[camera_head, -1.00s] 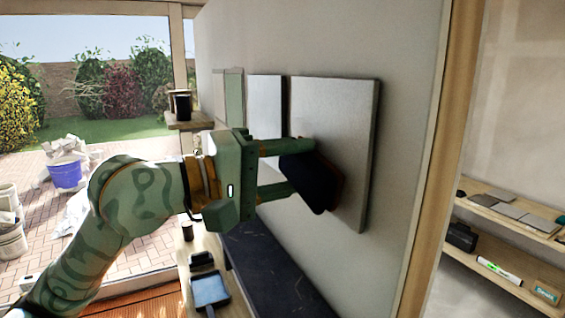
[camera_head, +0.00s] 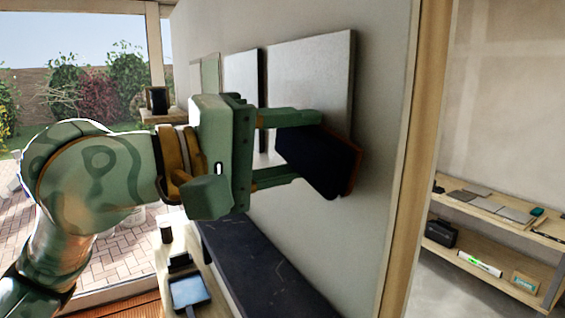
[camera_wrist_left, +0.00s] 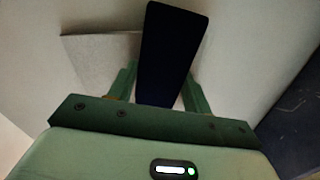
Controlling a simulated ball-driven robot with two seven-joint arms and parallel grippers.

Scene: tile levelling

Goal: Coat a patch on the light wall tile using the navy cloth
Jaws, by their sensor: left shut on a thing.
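My left gripper (camera_head: 306,148) is shut on the navy cloth (camera_head: 318,160), a flat dark pad with an orange-brown edge at its right. The cloth overlaps the lower part of the light wall tile (camera_head: 312,75) in the head view and reaches below it. I cannot tell whether it touches the wall. In the left wrist view the cloth (camera_wrist_left: 170,50) stands between the two green fingers, with the pale tile (camera_wrist_left: 95,52) to its left. The tile's lower edge is partly hidden by the cloth and gripper. My right gripper is out of view.
Other tiles, one light (camera_head: 242,80) and one greenish (camera_head: 210,82), hang further left on the wall. A dark counter (camera_head: 265,275) runs below. A wooden post (camera_head: 415,150) stands right of the tile, with shelves (camera_head: 500,215) beyond. A blue-faced tray (camera_head: 188,292) lies at lower left.

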